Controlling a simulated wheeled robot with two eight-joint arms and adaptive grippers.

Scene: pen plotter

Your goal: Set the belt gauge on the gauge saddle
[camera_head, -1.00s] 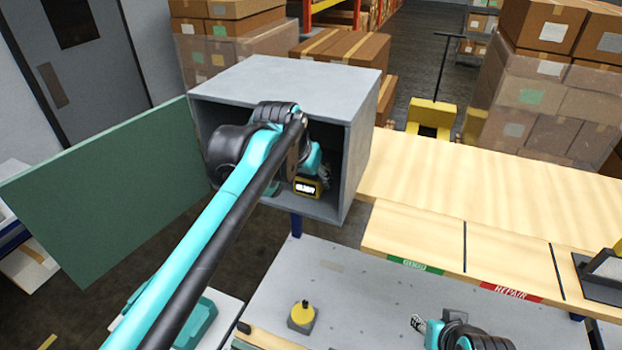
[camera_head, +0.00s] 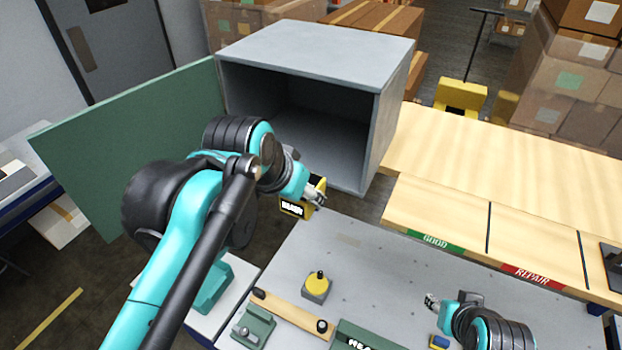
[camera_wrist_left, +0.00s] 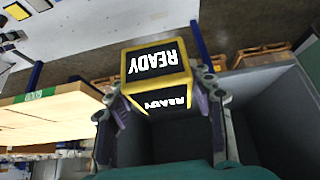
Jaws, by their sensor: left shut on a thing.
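The belt gauge, a yellow-edged black box with a READY display (camera_head: 291,209), is held in my left gripper (camera_head: 316,194), in front of the open grey cabinet and above the table's far left corner. The left wrist view shows the gauge (camera_wrist_left: 155,65) between the two fingers of the left gripper (camera_wrist_left: 160,98), which are shut on it. My right gripper (camera_head: 431,302) is low over the right side of the grey table; its finger gap is too small to read. I cannot tell for certain which fixture is the gauge saddle; a teal-green cradle-like piece (camera_head: 216,288) stands at lower left.
The grey cabinet (camera_head: 392,95) is empty inside, its green door (camera_head: 130,145) swung open leftward. The grey table (camera_head: 390,270) bears a yellow-topped button (camera_head: 317,284), a wooden bar (camera_head: 290,312) and green fixtures (camera_head: 255,326). A wooden bench (camera_head: 500,165) with GOOD and REPAIR labels lies to the right.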

